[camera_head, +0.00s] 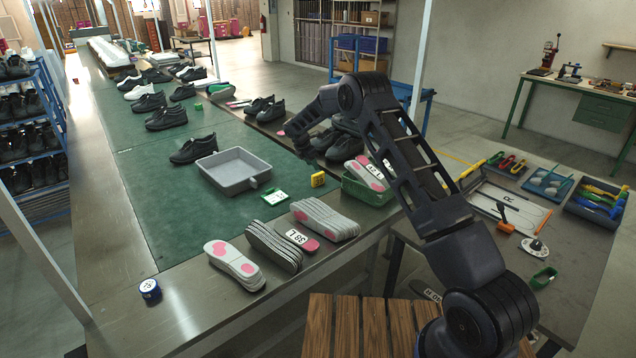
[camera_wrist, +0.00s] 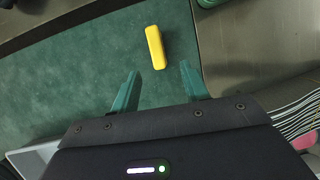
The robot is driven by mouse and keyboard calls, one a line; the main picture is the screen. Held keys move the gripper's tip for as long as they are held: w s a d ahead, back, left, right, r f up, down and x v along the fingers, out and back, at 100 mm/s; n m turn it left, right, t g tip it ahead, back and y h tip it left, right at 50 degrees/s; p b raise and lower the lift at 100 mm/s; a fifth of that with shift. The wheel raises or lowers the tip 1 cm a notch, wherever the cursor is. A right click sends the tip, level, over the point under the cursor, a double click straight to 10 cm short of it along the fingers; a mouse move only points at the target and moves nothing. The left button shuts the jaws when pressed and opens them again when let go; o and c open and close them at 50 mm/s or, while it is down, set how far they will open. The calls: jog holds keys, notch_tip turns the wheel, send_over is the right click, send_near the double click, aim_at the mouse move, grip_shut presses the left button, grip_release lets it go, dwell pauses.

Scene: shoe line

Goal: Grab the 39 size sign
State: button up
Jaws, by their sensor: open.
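A small yellow sign block (camera_head: 318,180) stands on the green belt, right of the grey tray; its dark marking is too small to read surely. In the wrist view the yellow block (camera_wrist: 156,48) lies just beyond my fingertips, roughly in line with the gap between them. My gripper (camera_wrist: 158,68) is open and empty, its two teal fingers apart. In the head view my arm reaches over the belt's right side, and its dark end hangs above and behind the block.
The grey tray (camera_head: 222,183) is left of the yellow block. A green crate (camera_head: 366,191) with insoles is to its right. Stacked insoles (camera_head: 322,219) lie along the front metal edge. Black shoes (camera_head: 193,149) stand farther back. The belt's front left is bare.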

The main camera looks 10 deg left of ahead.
aim_at(316, 174)
jog(key=x, duration=1.1)
jog(key=shift+w+a, duration=0.15)
jog(key=shift+w, duration=0.1)
grip_shut()
